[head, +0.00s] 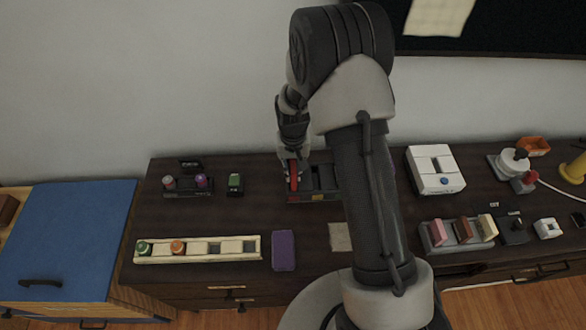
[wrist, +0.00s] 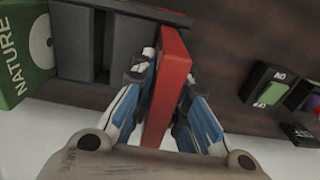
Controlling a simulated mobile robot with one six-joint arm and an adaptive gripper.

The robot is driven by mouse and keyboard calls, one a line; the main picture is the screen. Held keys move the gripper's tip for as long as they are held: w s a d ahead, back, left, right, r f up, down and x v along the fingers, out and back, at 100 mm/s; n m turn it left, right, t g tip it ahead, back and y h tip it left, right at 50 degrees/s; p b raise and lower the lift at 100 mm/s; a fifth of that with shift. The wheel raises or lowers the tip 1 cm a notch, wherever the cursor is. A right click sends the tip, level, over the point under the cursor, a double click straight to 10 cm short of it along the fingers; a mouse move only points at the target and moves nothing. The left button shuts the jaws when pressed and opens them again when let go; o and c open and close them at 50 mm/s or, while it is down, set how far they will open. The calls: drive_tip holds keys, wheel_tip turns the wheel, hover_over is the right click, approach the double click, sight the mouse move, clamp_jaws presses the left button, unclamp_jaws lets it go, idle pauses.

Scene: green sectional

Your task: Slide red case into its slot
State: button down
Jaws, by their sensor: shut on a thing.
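My gripper (head: 292,165) is shut on the red case (head: 293,178), which stands upright on its narrow edge between the fingers. The wrist view shows the red case (wrist: 168,85) with a finger of my gripper (wrist: 165,92) on each side. The dark slotted rack (head: 326,197) is at the back of the table, partly behind my arm. In the wrist view the rack (wrist: 122,40) has grey dividers just left of the case. The case is at the rack's left end in the head view; I cannot tell how deep it sits.
A green "NATURE" book or box (wrist: 22,60) is beside the rack in the wrist view. A purple block (head: 284,250) and a cream tray (head: 197,249) lie in front. A small black holder with a green top (head: 235,185) stands to the left. A white box (head: 435,170) is right of my arm.

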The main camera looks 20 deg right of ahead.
drive_tip(key=shift+f+b, duration=0.45)
drive_tip(key=shift+f, duration=0.25)
drive_tip(key=c, duration=1.5)
unclamp_jaws()
drive_tip(key=shift+r, duration=0.15)
wheel_tip(320, 180, up, 12)
drive_tip(key=shift+f, duration=0.1)
